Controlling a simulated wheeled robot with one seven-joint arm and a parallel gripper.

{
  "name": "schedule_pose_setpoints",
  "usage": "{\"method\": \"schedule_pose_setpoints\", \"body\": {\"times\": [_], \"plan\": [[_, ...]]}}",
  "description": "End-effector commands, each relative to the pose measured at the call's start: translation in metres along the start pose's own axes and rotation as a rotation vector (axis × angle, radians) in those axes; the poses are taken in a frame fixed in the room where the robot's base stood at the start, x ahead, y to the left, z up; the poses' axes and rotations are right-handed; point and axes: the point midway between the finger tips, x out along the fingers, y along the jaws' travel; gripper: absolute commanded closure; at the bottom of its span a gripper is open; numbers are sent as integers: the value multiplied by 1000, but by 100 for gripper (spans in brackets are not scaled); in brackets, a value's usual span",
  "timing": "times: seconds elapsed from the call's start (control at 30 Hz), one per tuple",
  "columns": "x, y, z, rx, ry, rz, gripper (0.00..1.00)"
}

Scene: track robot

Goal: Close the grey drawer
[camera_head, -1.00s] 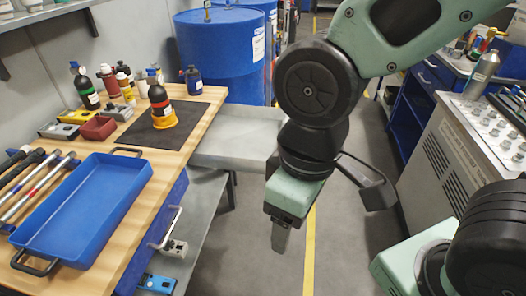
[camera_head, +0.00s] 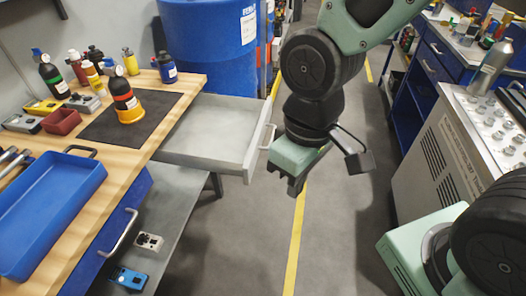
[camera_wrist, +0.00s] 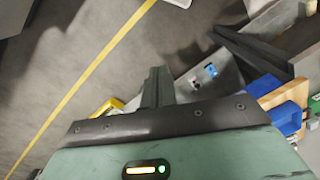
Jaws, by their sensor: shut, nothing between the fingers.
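The grey drawer (camera_head: 206,130) is pulled open from the far part of the wooden-topped bench in the head view. It is empty, and its front panel with a pale handle (camera_head: 264,138) faces right. My gripper (camera_head: 296,187) points down just right of and nearer than the handle, with a visible gap in the picture. Its fingers are shut with nothing between them. In the wrist view the closed fingers (camera_wrist: 158,86) hang over the floor; I cannot clearly make out the drawer there.
A blue drawer (camera_head: 118,225) with a handle sits in the near part of the bench (camera_head: 182,82). Bottles and a blue tray (camera_head: 50,205) stand on top. A blue barrel (camera_head: 208,45) is behind. A grey cabinet (camera_head: 455,150) stands right; the floor between is clear.

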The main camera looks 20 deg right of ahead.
Motion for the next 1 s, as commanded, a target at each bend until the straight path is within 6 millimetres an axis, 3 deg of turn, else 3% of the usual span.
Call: {"method": "schedule_pose_setpoints", "body": {"times": [0.2,0.5,0.7,1.0], "plan": [[48,53,-32,199,-9,-123,100],[103,116,-62,503,107,-359,100],[123,161,-80,743,265,-527,100],[128,212,-96,981,462,-661,100]]}}
